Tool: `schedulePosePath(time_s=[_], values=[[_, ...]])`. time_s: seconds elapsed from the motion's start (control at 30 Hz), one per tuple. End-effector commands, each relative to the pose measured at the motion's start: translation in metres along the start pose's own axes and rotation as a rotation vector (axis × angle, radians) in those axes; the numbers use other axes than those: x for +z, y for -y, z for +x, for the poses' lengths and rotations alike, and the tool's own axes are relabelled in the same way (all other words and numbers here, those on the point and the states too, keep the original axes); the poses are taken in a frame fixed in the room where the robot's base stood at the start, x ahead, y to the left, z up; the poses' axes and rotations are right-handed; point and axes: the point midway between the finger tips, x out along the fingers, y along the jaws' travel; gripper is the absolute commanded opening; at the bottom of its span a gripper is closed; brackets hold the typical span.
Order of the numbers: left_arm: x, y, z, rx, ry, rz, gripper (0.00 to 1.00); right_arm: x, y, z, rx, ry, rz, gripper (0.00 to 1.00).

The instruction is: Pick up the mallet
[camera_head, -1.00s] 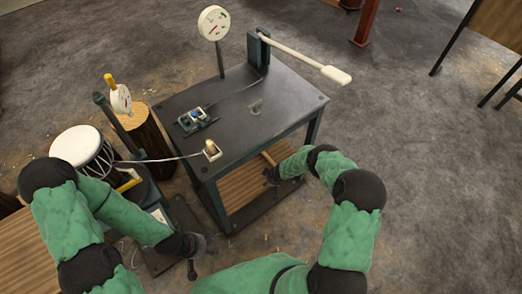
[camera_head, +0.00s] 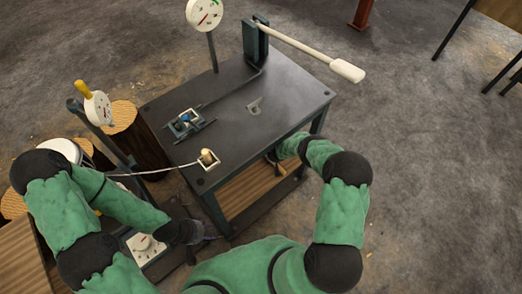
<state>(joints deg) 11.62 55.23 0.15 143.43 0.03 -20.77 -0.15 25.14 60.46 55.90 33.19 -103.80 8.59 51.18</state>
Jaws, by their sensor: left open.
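I cannot make out a mallet for certain. My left gripper (camera_head: 210,232) is open beside the near left leg of the dark table (camera_head: 225,135), below its top. It is dark and small, and nothing shows clearly between its fingers. My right gripper (camera_head: 272,160) is at the table's near right side, just below the top edge. It is partly hidden, and its fingers are hard to make out.
A long lever with a white grip (camera_head: 347,70) juts right from a post on the table. A drum (camera_head: 62,150) is partly behind my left arm.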

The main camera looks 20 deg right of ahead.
Motion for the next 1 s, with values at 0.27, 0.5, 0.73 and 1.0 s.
schedulePosePath(time_s=[0.27, 0.5, 0.73, 1.0], values=[[-0.001, 0.003, 0.008, 0.000, -0.001, 0.000, 0.45, 0.000, -0.001, 0.014, 0.000, -0.001, -0.001, 0.48], [-0.001, 0.010, 0.029, 0.000, -0.001, 0.000, 0.45, 0.003, -0.002, 0.042, -0.001, 0.000, -0.001, 0.48], [-0.002, 0.013, 0.037, 0.000, -0.001, 0.000, 0.45, 0.002, -0.002, 0.056, -0.001, 0.000, -0.001, 0.48], [-0.002, 0.013, 0.037, 0.000, -0.001, 0.000, 0.45, 0.001, -0.003, 0.057, 0.000, 0.000, 0.000, 0.48]])
